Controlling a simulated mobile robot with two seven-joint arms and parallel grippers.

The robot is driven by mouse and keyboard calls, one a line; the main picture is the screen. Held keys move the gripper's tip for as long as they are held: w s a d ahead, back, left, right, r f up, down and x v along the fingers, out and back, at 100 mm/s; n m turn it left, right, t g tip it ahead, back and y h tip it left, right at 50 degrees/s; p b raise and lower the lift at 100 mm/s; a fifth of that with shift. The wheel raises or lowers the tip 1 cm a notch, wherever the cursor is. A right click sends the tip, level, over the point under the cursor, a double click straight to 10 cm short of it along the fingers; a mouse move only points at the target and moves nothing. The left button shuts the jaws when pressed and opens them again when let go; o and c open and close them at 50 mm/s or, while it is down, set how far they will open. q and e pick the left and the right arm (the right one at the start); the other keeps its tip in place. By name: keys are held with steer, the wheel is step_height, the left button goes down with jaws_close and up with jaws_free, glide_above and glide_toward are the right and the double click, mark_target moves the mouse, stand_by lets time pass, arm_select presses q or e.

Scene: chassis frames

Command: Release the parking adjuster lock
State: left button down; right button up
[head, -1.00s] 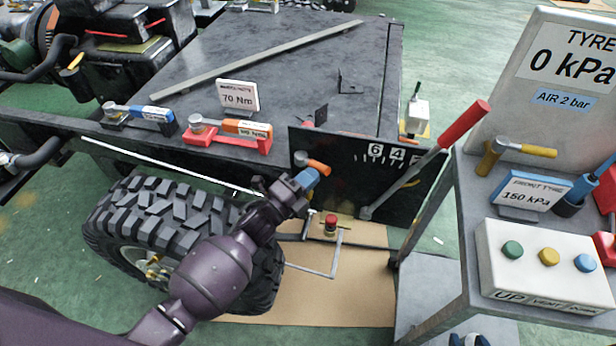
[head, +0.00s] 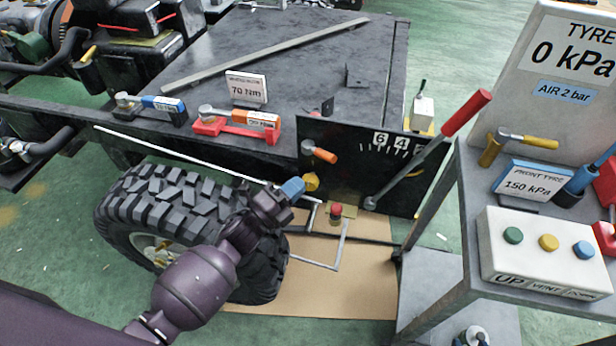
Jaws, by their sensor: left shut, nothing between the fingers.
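A black panel (head: 350,184) with a number scale stands at the frame's side. A long red-gripped lever (head: 465,113) crosses it. A short orange-handled lever (head: 322,155) is at its upper left, with a round yellow knob (head: 311,182) below. I cannot tell for sure which of these is the adjuster lock. My left gripper (head: 293,187) has blue fingertips, is shut and empty, and sits just left of the yellow knob, below the orange handle. Whether it touches the knob is unclear. My right gripper is not in view.
A large tyre (head: 165,212) lies behind my left arm. A red button (head: 336,210) with a metal bracket is below the panel. A grey cart (head: 440,230) with a button box (head: 550,262) stands at right. Torque tools (head: 237,123) rest on the chassis rail.

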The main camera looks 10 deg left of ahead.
arm_select(q)
steer(key=v, duration=0.6)
steer(key=shift+s, duration=0.35)
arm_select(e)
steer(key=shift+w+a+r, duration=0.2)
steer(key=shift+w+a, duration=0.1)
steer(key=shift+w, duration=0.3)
arm_select(q)
steer(key=shift+f, duration=0.15)
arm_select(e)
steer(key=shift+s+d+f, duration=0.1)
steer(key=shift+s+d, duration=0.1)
arm_select(q)
steer(key=s+a+f+n+g+y, duration=0.1)
steer(key=a+n+y, duration=0.6)
steer(key=n, duration=1)
steer(key=s+a+f+n+g+y, duration=0.2)
steer(key=s+n, duration=0.1)
steer(key=s, duration=0.5)
steer(key=s+a+f+n+g+y+p, duration=0.1)
steer(key=s+f+n+g+y, duration=0.1)
steer(key=s, duration=0.7)
steer(key=shift+s+a+f+n+g, duration=0.2)
steer(key=shift+a+f+n+g, duration=0.2)
steer(key=shift+f+n, duration=0.45)
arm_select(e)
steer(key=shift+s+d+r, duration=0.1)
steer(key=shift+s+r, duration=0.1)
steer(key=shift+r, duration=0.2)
